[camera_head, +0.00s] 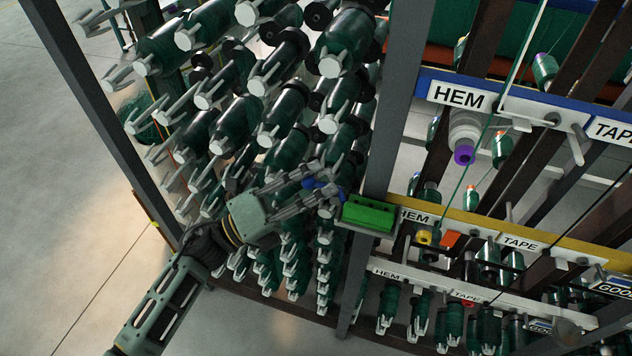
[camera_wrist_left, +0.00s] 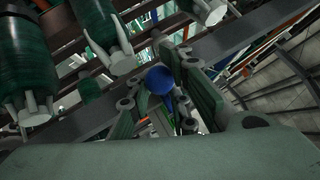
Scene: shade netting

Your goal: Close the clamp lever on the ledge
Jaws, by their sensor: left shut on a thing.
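The clamp lever shows as a blue part (camera_head: 310,183) beside the grey post, just left of a green block (camera_head: 368,215) on the ledge. In the left wrist view its round blue knob (camera_wrist_left: 159,79) sits between the finger pads, with a thin blue stem below it. My left gripper (camera_head: 326,190) comes in from the lower left and is shut on the lever; its fingers hide part of it. In the wrist view the gripper's fingers (camera_wrist_left: 166,100) stand on both sides of the knob. The lever's pivot is hidden. My right gripper is not in view.
A rack of green thread spools (camera_head: 283,105) on pale pegs crowds the space around my left arm. A grey upright post (camera_head: 397,100) stands beside the green block. To the right are rails labelled HEM (camera_head: 459,96) and TAPE (camera_head: 519,243). Open floor (camera_head: 60,220) lies left.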

